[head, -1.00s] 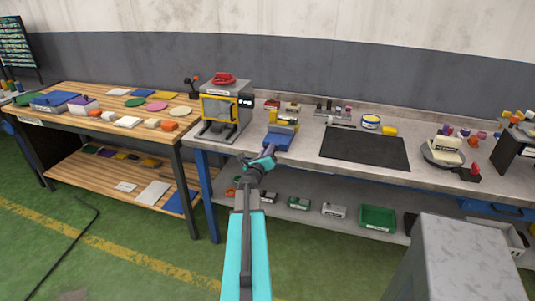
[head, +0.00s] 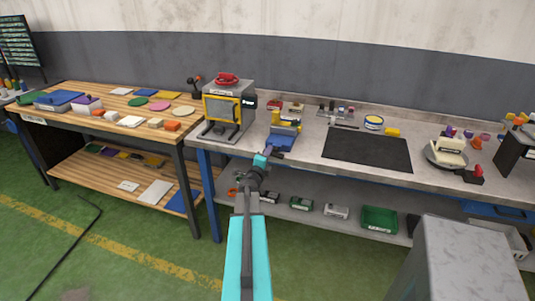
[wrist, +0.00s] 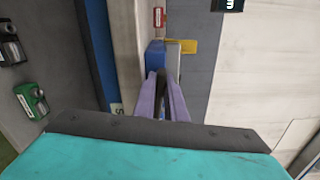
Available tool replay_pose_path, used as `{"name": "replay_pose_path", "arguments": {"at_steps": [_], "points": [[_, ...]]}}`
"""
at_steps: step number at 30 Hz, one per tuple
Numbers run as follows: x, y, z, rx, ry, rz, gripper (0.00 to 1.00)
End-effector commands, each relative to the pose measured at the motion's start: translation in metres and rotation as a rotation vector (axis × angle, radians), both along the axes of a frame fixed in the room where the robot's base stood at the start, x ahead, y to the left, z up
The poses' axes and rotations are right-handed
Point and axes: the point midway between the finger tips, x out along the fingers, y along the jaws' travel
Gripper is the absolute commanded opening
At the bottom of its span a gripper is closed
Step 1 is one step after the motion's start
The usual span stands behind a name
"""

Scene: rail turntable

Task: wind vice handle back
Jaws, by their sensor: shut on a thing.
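The vice (head: 283,140) is blue with a yellow upper part and sits at the front edge of the grey bench, right of the framed machine. In the wrist view its blue body (wrist: 155,56) and yellow part (wrist: 188,46) lie just beyond my fingertips. My gripper (head: 268,151) is at the vice's front side. In the wrist view my purple fingers (wrist: 162,86) are shut on a dark bar between them, which I take for the vice handle (wrist: 161,92). Most of the handle is hidden by the fingers, and its angle cannot be told.
The framed machine (head: 226,110) with a red handwheel stands left of the vice. A black mat (head: 367,149) lies to the right. A lower shelf (head: 335,223) under the bench holds small boxes and a green bin (head: 380,218). A grey block (head: 465,260) stands at front right.

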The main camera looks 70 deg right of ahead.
Motion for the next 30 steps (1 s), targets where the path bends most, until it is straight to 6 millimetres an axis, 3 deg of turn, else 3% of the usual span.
{"name": "replay_pose_path", "arguments": {"at_steps": [1,10,25,26,27,30], "points": [[-0.0078,0.0010,-0.0054,0.004,0.024,-0.013,0.00],[-0.0083,0.0015,-0.0091,-0.003,0.153,-0.014,0.00],[-0.0088,0.0016,-0.0099,-0.004,0.173,-0.014,0.00],[-0.0088,0.0016,-0.0099,-0.004,0.173,-0.014,0.16],[-0.0088,0.0015,-0.0098,-0.004,0.173,-0.014,0.23],[-0.0083,0.0012,-0.0096,-0.004,0.173,-0.013,0.30]]}}
